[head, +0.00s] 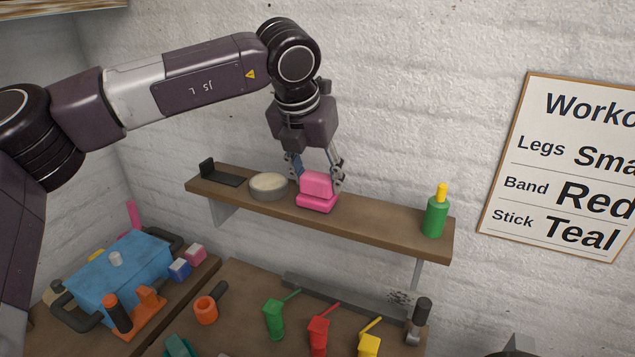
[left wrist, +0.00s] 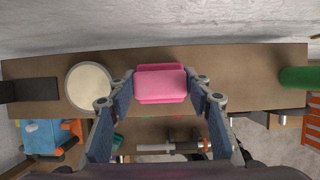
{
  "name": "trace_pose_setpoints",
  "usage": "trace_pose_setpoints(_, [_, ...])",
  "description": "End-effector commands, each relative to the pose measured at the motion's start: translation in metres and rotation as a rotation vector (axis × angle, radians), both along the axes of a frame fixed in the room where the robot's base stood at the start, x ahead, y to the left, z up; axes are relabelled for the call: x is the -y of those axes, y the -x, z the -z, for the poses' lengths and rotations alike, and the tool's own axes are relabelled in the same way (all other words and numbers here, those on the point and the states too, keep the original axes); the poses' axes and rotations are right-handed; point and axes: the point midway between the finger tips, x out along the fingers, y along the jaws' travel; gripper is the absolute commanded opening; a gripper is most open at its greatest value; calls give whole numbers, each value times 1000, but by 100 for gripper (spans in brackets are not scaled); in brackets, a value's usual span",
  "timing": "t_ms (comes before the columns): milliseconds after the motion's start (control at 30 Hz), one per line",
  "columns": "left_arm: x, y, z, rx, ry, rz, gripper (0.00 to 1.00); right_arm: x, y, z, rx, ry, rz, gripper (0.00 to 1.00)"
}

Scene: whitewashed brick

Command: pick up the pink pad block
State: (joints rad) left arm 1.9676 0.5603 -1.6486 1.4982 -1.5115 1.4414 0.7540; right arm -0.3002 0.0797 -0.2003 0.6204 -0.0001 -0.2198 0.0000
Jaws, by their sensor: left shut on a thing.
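The pink pad block (head: 317,186) is on the wooden wall shelf (head: 385,222), near the shelf's middle. It has an upper pink block over a wider pink base. My left gripper (head: 316,181) reaches down from above, with one finger on each side of the block. In the left wrist view the pink pad block (left wrist: 160,84) sits between the fingertips of the left gripper (left wrist: 161,88), which is shut on it. I cannot tell whether the block is lifted off the shelf. My right gripper is not in view.
On the shelf, a round grey bowl (head: 269,186) with a pale top is close left of the block, and a black stand (head: 222,174) is farther left. A green bottle (head: 434,217) stands at the right end. Below are a blue box (head: 118,275) and several coloured items.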

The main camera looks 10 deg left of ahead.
Motion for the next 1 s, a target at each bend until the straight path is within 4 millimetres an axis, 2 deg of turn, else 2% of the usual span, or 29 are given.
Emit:
trace_pose_setpoints(167, [1, -1, -13, 5, 1, -1, 21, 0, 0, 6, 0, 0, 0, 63])
trace_pose_setpoints(267, [1, -1, -27, 4, 3, 0, 21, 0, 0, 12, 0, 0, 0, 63])
trace_pose_setpoints(367, [1, -1, -50, 7, 3, -1, 21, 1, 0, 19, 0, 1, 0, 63])
trace_pose_setpoints(467, [2, -1, -82, 7, 4, -2, 21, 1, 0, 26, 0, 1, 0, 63])
trace_pose_setpoints(700, [2, 0, -145, 3, 3, -1, 21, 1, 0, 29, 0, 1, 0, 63])
trace_pose_setpoints(800, [2, 0, -165, 4, 2, -1, 21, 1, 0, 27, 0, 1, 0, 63])
trace_pose_setpoints(1000, [1, -1, -190, 3, 1, 0, 21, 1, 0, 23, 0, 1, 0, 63])
